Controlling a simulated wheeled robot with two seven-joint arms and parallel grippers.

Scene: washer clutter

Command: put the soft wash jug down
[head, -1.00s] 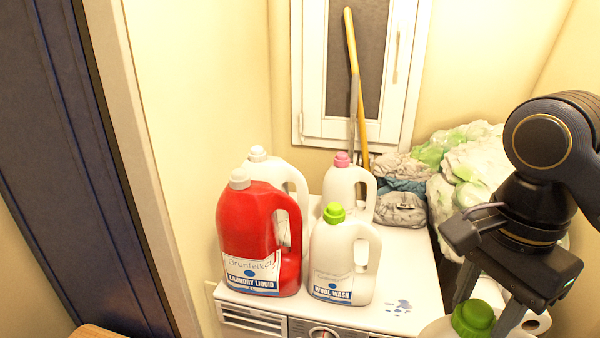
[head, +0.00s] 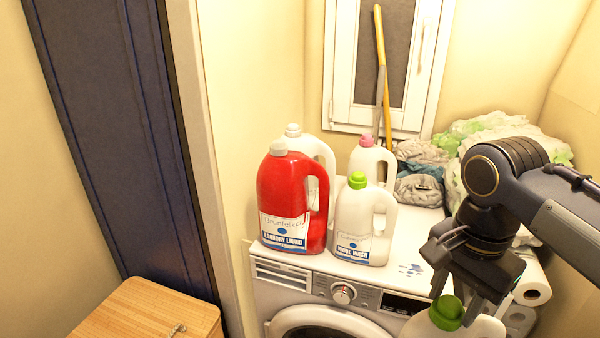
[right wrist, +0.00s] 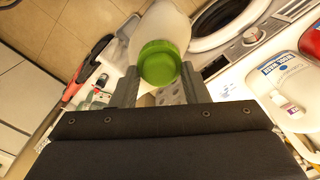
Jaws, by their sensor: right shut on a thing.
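My right gripper (head: 458,300) is shut on a white jug (head: 470,327) with a green cap (head: 447,312), which I take for the soft wash jug. Its label is out of view. It hangs in front of the washer's right front part, and its lower part is cut off by the picture edge. In the right wrist view, the green cap (right wrist: 158,63) lies between the fingers, with the pale jug body (right wrist: 163,22) beyond it. My left gripper is not in view.
On the washer top (head: 405,243) stand a red laundry liquid jug (head: 285,205), a green-capped wool wash jug (head: 353,220) and two white jugs behind. Washer top is free right of the wool wash. Paper rolls (head: 532,285) stand at right, a wooden box (head: 150,310) at lower left.

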